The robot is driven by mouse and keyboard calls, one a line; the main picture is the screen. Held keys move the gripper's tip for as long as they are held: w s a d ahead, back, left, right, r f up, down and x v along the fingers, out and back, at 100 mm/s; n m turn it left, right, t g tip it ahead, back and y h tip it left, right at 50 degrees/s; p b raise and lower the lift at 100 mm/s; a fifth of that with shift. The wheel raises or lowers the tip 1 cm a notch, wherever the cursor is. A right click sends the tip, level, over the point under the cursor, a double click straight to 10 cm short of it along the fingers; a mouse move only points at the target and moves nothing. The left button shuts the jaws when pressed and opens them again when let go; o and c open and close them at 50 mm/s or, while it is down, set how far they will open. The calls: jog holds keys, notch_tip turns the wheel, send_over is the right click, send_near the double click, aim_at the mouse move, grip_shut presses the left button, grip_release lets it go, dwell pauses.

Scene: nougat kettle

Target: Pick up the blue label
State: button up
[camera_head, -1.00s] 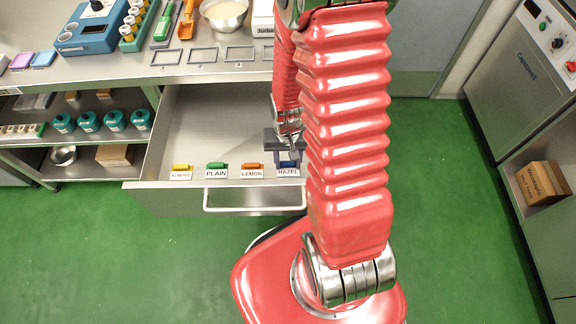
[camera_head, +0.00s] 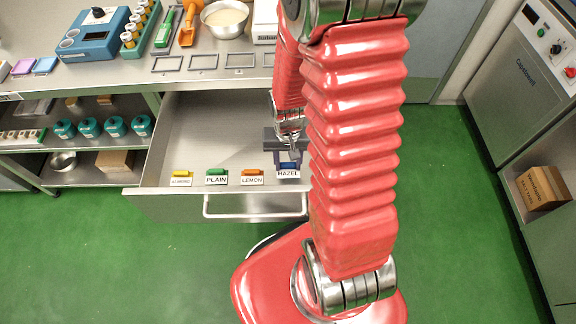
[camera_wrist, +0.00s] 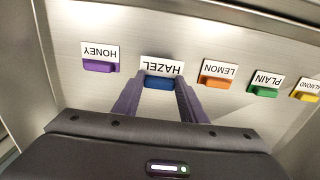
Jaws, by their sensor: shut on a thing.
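The blue label (camera_wrist: 160,83), with a white card reading HAZEL, is in the open drawer (camera_head: 205,122), near its front wall. It also shows in the head view (camera_head: 288,166). My gripper (camera_wrist: 160,88) is shut on the blue label, with one purple finger on each side of its blue part. In the head view my gripper (camera_head: 288,158) is at the front right of the drawer, and my red arm hides the drawer's right part. I cannot tell whether the label is clear of the drawer floor.
Orange LEMON (camera_wrist: 216,84), green PLAIN (camera_wrist: 263,90), yellow ALMOND (camera_wrist: 304,96) and purple HONEY (camera_wrist: 100,66) labels stand in the same row. The counter above holds a bowl (camera_head: 225,18) and empty dark frames (camera_head: 203,62). Green floor (camera_head: 180,270) is clear in front.

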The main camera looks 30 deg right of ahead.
aim_at(288, 166)
jog(key=shift+r, duration=3.5)
jog(key=w+a+r+n, duration=0.3)
jog(key=w+a, duration=0.2)
jog(key=w, duration=0.5)
jog(key=w+a+r+n, duration=0.3)
jog(key=w+a+r, duration=0.1)
jog(key=w, duration=0.6)
jog(key=shift+w+a+r, duration=0.2)
jog(key=shift+w+a, duration=0.2)
jog(key=shift+a, duration=0.15)
jog(key=shift+a, duration=0.1)
